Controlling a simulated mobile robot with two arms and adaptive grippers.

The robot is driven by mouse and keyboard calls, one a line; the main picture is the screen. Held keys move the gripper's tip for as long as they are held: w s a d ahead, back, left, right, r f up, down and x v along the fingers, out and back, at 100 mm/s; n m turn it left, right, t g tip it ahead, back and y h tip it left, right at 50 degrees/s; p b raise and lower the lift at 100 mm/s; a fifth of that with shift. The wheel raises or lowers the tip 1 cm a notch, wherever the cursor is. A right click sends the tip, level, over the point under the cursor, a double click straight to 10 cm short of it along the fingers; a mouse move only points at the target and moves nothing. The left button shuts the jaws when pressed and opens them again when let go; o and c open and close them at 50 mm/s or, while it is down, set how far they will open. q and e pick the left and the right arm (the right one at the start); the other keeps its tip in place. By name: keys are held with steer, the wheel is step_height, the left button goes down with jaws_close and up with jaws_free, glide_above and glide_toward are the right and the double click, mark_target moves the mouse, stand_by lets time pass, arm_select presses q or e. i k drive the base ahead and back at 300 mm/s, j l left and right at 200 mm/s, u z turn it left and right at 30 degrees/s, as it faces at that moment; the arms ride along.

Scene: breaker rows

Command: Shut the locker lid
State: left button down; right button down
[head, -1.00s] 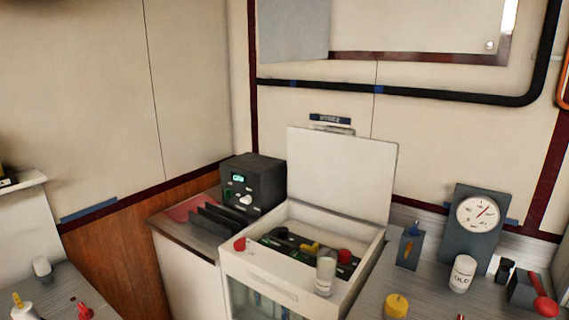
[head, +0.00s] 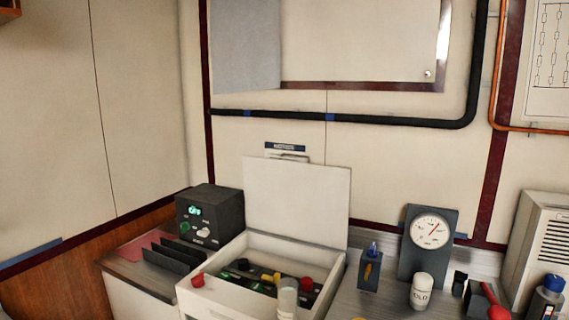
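The white locker (head: 225,297) stands at the lower middle of the head view. Its flat white lid (head: 297,207) stands open, upright at the back edge near the wall. Inside the locker are dark strips with a yellow piece (head: 277,277) and other coloured parts. A red knob (head: 197,280) sits at the front left of the locker, and another red part (head: 306,284) is inside at the right. A pale cylinder (head: 288,298) stands at the front right of the locker. Neither of my grippers is in view.
A black device with a green display (head: 209,218) and dark upright plates (head: 175,255) stand left of the locker. On the right counter are a gauge (head: 430,232), a white bottle (head: 422,291) and a red-handled item (head: 495,304). A black pipe (head: 400,121) crosses the wall above.

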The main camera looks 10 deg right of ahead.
mark_target(308, 202)
steer(key=i+l, duration=0.1)
steer(key=i, duration=0.3)
steer(key=i+z, duration=0.15)
steer(key=z, duration=0.2)
steer(key=i+z, duration=0.2)
steer(key=z, duration=0.15)
steer(key=i+j+z, duration=0.1)
steer(key=z, duration=0.2)
